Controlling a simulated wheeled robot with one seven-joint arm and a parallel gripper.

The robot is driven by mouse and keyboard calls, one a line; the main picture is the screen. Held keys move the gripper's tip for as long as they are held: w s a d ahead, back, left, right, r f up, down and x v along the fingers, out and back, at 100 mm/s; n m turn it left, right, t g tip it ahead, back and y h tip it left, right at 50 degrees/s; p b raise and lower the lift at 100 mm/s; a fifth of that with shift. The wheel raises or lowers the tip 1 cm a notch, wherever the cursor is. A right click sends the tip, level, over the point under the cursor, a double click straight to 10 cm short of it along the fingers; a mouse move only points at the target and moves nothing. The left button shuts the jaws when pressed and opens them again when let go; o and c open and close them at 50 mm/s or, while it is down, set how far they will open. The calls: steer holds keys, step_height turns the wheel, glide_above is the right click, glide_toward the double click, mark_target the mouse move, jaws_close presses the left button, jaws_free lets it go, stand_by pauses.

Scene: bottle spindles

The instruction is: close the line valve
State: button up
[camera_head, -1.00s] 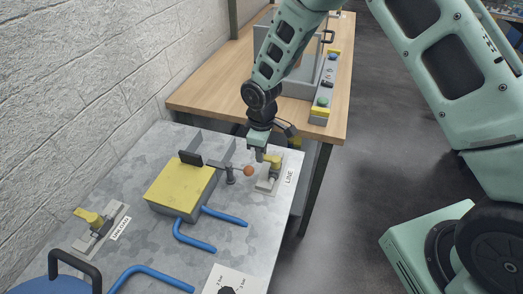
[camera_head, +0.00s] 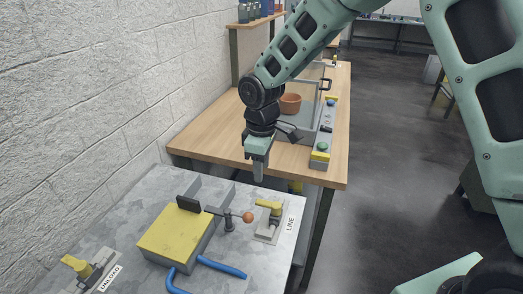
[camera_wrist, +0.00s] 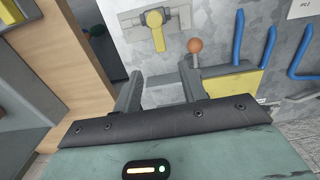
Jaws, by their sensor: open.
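The line valve (camera_head: 268,206) has a yellow handle and sits on a grey plate beside the LINE label, at the right of the metal table. Its handle points left in the head view, across the valve body.
A lever with an orange ball (camera_head: 248,217) stands left of the valve, by a yellow block (camera_head: 178,234) and blue pipes (camera_head: 222,267). The unload valve (camera_head: 84,268) is at lower left. A wooden bench (camera_head: 205,130) lies behind; a wall bounds the left.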

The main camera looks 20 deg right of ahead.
step_height(320, 180, up, 6)
steer(key=shift+f, duration=0.1)
stand_by(0.4)
